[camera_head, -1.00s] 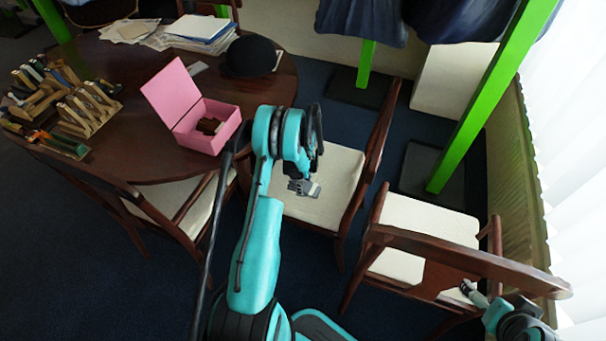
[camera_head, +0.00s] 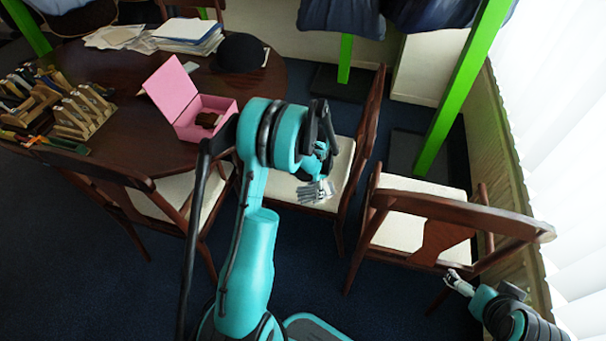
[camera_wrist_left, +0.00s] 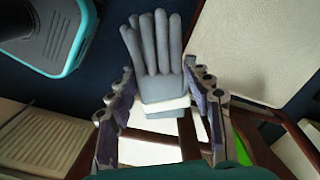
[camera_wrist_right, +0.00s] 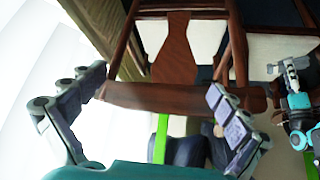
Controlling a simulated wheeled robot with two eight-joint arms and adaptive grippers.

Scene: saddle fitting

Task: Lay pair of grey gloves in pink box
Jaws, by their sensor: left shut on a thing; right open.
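The pair of grey gloves (camera_wrist_left: 158,62) is between the fingers of my left gripper (camera_wrist_left: 160,108) in the left wrist view, with the glove fingers pointing away and a pale band at the cuff. In the head view the gloves (camera_head: 316,190) hang at the end of my left gripper (camera_head: 322,165), above a chair seat and right of the table. The pink box (camera_head: 222,106) stands open on the table, its lid raised at the left, with a dark brown thing inside. My right gripper (camera_wrist_right: 160,112) is open and empty near a chair back; it also shows at the head view's lower right (camera_head: 458,284).
The dark round table (camera_head: 140,155) also bears a black hat (camera_head: 241,53), papers (camera_head: 188,34) and wooden racks (camera_head: 82,110). Chairs stand around it, one (camera_head: 420,225) near my right arm. Green posts (camera_head: 462,90) with hanging clothes stand behind.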

